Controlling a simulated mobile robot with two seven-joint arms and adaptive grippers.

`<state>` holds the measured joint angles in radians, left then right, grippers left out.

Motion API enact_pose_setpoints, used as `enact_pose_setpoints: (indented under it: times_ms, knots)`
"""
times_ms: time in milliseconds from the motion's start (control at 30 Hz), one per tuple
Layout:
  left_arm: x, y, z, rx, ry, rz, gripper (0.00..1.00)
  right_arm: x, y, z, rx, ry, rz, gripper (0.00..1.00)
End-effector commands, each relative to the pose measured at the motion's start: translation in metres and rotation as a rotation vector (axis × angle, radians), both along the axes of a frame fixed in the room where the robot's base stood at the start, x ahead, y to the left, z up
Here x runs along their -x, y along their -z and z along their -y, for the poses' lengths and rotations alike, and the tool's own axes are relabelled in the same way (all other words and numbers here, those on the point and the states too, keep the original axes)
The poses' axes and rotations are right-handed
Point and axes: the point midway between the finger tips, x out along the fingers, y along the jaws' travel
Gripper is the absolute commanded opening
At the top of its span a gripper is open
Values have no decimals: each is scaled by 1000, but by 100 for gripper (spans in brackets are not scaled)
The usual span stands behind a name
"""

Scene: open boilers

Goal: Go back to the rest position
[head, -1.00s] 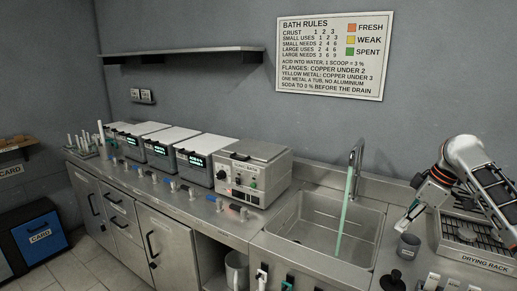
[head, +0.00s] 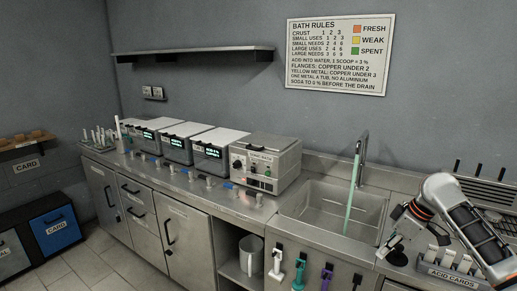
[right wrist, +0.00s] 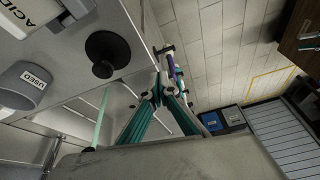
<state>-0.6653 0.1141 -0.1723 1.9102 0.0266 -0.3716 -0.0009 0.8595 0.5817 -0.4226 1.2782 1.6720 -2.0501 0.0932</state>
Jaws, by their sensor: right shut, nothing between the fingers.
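My right gripper (head: 390,255) is at the right of the head view, low beside the sink's front right corner. Its arm comes in from the right edge. In the right wrist view its teal fingers (right wrist: 163,88) come together at their tips, shut and empty. Behind the tips in that view is a purple-handled tool (right wrist: 170,64); whether they touch cannot be told. My left gripper is in neither current view.
The sink (head: 325,213) has a green stream (head: 352,190) from its tap. Several boilers (head: 265,165) line the counter to the left. Acid cards (head: 448,262) stand right. Handled tools (head: 299,272) hang at the counter front. A used cup (right wrist: 30,85) and black knob (right wrist: 105,52) are near the gripper.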

Motion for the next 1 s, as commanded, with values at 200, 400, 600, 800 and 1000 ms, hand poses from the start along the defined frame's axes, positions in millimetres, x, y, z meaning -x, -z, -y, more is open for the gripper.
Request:
enact_pose_setpoints:
  times_ms: [200, 400, 600, 800, 1000]
  knots:
    - [-7, -4, 1, 1, 1, 13, 34, 23, 95, -44, -33, 84, 13, 0]
    - [-10, -5, -1, -4, 5, 17, 34, 63, 184, -86, -74, 186, 70, 0]
    - [-10, -5, -3, -9, 7, 18, 34, 115, 249, -119, -117, 284, 158, 0]
    - [-8, -4, -4, -10, 7, 15, 34, 177, 288, -141, -154, 378, 265, 0]
    - [-6, -3, -3, -8, 6, 11, 34, 245, 298, -150, -176, 454, 388, 0]
